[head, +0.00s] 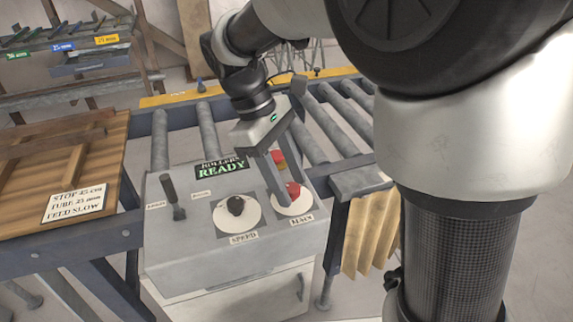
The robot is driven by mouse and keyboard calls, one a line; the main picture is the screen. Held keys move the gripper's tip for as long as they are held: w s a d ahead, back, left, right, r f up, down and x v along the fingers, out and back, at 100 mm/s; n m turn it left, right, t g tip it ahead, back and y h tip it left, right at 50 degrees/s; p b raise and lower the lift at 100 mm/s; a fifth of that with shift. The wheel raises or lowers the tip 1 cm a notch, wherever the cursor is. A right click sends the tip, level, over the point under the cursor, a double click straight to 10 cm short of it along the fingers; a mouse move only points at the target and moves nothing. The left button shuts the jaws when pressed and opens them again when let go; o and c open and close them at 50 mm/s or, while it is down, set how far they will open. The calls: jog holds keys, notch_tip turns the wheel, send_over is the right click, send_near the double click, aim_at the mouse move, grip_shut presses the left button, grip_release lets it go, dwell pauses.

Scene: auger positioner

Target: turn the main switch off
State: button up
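The main switch (293,191) is a red knob on a pale round plate at the right of the grey control box (190,250). A label reading MAIN (302,219) is below it. My gripper (287,187) reaches down from above, with its fingertips at the red knob. The fingers are apart, one on the left of the knob and the other behind or to the right of it. They partly cover the knob, and I cannot tell whether they press on it. The display (222,167) reads ROLLERS READY.
A black speed knob (236,205) is just left of the main switch. A black lever (173,197) stands farther left. A red and yellow part (279,160) shows between the fingers. Roller rails (345,115) lie behind the box. A wooden board (60,165) is at left.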

jog(key=c, duration=1)
jog(key=shift+r+m+p, duration=0.1)
jog(key=shift+m+p, duration=0.2)
jog(key=shift+p, duration=0.05)
jog(key=m+g+p, duration=0.1)
jog(key=m+p, duration=0.1)
jog(key=shift+w+d+r+m+y+p, duration=0.1)
jog(key=shift+m+y+p, duration=0.2)
jog(key=m+y+p, duration=0.1)
jog(key=m, duration=0.1)
jog(key=m+g+p, duration=0.1)
jog(key=m+p, duration=0.1)
jog(key=m, duration=0.1)
jog(key=shift+w+d+y, duration=0.1)
jog(key=shift+d+y, duration=0.05)
jog(key=shift+y, duration=0.25)
jog(key=m+y+p, duration=0.1)
jog(key=m, duration=0.1)
jog(key=m+p, duration=0.1)
jog(key=m, duration=0.2)
jog(key=shift+d+y, duration=0.15)
jog(key=shift+y, duration=0.25)
jog(key=m+y+p, duration=0.1)
jog(key=m, duration=0.3)
jog(key=shift+d+m+y, duration=0.1)
jog(key=shift+m+y, duration=0.2)
jog(key=shift+y, duration=0.1)
jog(key=shift+f, duration=0.2)
